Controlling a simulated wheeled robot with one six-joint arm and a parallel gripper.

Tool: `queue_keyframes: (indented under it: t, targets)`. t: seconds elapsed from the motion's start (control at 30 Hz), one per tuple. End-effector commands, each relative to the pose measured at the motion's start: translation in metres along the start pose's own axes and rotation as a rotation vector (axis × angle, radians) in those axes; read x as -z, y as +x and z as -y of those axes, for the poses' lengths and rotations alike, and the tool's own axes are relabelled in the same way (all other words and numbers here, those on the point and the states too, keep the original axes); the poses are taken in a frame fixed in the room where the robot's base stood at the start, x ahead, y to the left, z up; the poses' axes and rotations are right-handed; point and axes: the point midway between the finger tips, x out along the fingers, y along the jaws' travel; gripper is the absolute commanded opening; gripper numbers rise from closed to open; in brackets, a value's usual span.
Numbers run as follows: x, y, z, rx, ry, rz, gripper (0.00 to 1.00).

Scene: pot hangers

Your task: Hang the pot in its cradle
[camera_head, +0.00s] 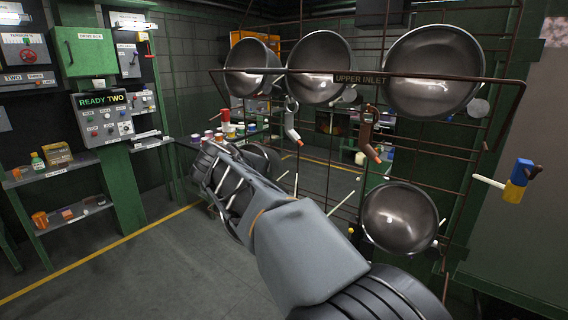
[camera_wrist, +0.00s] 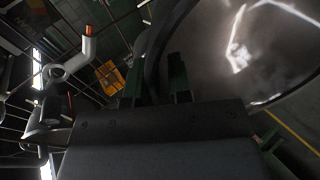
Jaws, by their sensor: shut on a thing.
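A dark metal pot (camera_wrist: 225,60) fills the right of the wrist view, close to the camera. My gripper (camera_wrist: 160,78) is shut on its rim, with a dark green finger on each side. In the head view the pot (camera_head: 263,158) shows only in part, behind my arm, left of the lower rack, and my fingertips are hidden there. The pot appears apart from the rack, though the depth is hard to tell. Pale pegs (camera_head: 342,201) stick out from the rack to the right of my arm, left of the low hanging pot. I cannot tell for certain which cradle belongs to the pot.
Several pots hang on the brown wire rack (camera_head: 497,80), including a big one (camera_head: 435,70) at upper right and a low one (camera_head: 400,217). Two hooked tools (camera_head: 370,133) hang below the upper bar. Shelves (camera_head: 62,168) stand at left. The floor (camera_head: 140,255) between is clear.

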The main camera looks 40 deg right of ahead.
Motion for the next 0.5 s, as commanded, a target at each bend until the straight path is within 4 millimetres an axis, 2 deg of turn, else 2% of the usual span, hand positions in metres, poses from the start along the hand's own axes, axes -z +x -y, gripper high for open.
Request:
queue_keyframes:
  t: [0.03,0.1,0.2,0.4,0.5]
  targets:
    - [-0.01,-0.009,-0.015,-0.038,0.019,0.011,0.0]
    - [-0.023,-0.019,-0.032,-0.077,0.032,0.034,0.0]
    - [-0.037,-0.032,-0.051,-0.119,0.046,0.061,0.0]
    - [-0.054,-0.045,-0.07,-0.161,0.062,0.097,0.0]
    - [-0.058,-0.045,-0.074,-0.169,0.064,0.104,0.0]
